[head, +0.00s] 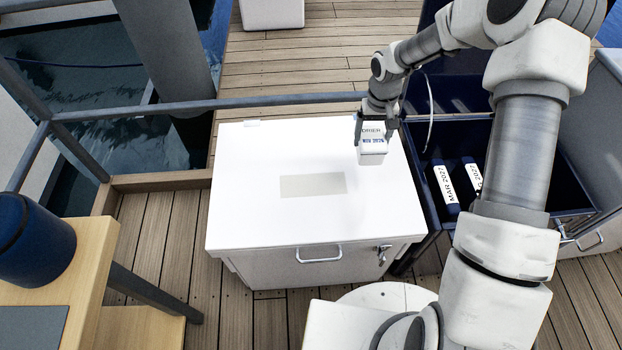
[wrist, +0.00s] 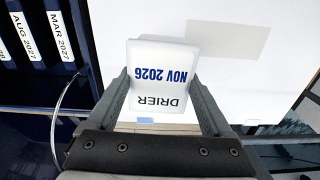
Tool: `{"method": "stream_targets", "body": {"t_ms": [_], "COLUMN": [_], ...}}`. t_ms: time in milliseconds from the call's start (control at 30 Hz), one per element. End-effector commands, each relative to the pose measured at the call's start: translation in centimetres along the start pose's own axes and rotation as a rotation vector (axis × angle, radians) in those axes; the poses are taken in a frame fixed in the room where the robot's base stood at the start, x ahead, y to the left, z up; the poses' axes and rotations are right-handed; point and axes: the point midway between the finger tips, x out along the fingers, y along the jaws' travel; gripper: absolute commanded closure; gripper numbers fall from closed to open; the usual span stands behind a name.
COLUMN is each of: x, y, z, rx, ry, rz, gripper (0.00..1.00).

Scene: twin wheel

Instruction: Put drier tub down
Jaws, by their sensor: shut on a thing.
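The drier tub (head: 372,150) is a small white box labelled "DRIER" and "NOV 2026". My gripper (head: 376,122) is shut on it, over the right part of a white locker top (head: 250,215). In the wrist view the tub (wrist: 160,88) sits between the two fingers of my gripper (wrist: 165,95), its label upside down. I cannot tell whether the tub's underside touches the locker top.
A pale grey rectangle (head: 313,185) marks the middle of the locker top, which is otherwise bare. A railing (head: 230,103) runs behind. A wooden table (head: 80,262) with a blue cylinder (head: 32,240) stands left.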

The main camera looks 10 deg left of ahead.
Motion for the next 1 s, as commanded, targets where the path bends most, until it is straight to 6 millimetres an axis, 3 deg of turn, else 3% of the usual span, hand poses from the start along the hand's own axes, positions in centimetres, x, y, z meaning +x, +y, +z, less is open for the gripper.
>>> {"method": "stream_targets", "body": {"t_ms": [100, 233, 700, 1000], "x": [0.0, 0.0, 5.7, 7.3], "y": [-1.4, -2.5, -10.9, -12.4], "z": [-1.4, -1.6, 2.7, 3.5], "rx": [-0.029, -0.045, -0.048, -0.043], "ry": [0.003, -0.001, -0.003, -0.002], "rz": [0.001, 0.002, 0.002, 0.002], "gripper": [0.98, 0.98, 0.98, 0.98]}}
